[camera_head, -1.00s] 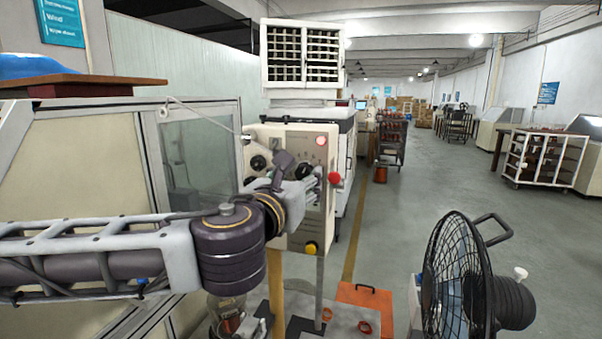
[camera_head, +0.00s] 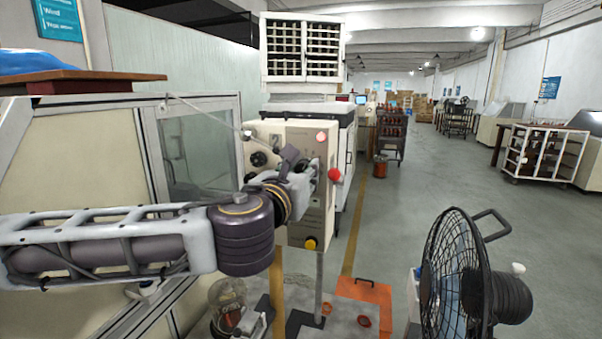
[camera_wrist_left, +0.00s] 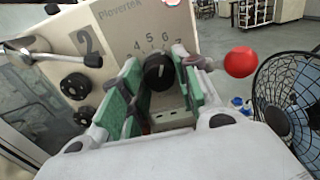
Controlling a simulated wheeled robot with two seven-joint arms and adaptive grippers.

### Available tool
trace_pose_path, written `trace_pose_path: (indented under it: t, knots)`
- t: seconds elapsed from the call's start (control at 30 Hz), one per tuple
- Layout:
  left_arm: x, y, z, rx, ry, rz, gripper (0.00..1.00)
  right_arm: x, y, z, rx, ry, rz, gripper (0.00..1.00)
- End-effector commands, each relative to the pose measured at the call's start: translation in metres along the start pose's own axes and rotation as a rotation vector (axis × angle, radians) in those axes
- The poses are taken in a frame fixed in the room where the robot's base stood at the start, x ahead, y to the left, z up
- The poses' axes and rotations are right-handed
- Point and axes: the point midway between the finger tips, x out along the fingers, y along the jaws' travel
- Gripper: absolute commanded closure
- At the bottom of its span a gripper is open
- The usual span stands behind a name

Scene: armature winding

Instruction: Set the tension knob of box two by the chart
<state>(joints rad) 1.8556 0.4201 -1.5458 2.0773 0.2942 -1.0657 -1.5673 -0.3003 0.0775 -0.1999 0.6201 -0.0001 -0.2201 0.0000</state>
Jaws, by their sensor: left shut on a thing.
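Box two (camera_head: 318,215) is a cream control box on a post, in the middle of the head view. In the left wrist view its panel shows a large "2", "Plovertek" and a dial with 4, 5 and 6 readable. The black tension knob (camera_wrist_left: 157,70) sits under these numbers, between the green pads of my left gripper (camera_wrist_left: 161,88), which is shut on it. In the head view my left gripper (camera_head: 308,172) is at the panel and hides the knob. I cannot read the knob's setting. I cannot make out a chart. My right gripper is not in view.
A red ball-shaped knob (camera_head: 334,175) sticks out at the box's right side, and a yellow button (camera_head: 310,243) is low on it. Two other black knobs (camera_wrist_left: 75,86) are at the panel's left.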

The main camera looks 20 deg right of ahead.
Motion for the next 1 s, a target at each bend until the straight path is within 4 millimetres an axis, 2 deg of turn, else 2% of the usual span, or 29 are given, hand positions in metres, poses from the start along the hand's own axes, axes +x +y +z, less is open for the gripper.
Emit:
trace_pose_path:
  t: [0.47, 0.77, 1.0]
  knots:
    - [0.0, 0.0, -0.001, -0.059, 0.001, 0.0, 0.92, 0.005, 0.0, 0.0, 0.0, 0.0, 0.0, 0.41]
    - [0.0, 0.0, -0.002, -0.234, 0.0, 0.0, 0.92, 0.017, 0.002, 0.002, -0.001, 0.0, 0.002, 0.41]
    - [0.0, -0.001, -0.003, -0.442, 0.0, 0.0, 0.92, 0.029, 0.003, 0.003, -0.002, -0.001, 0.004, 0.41]
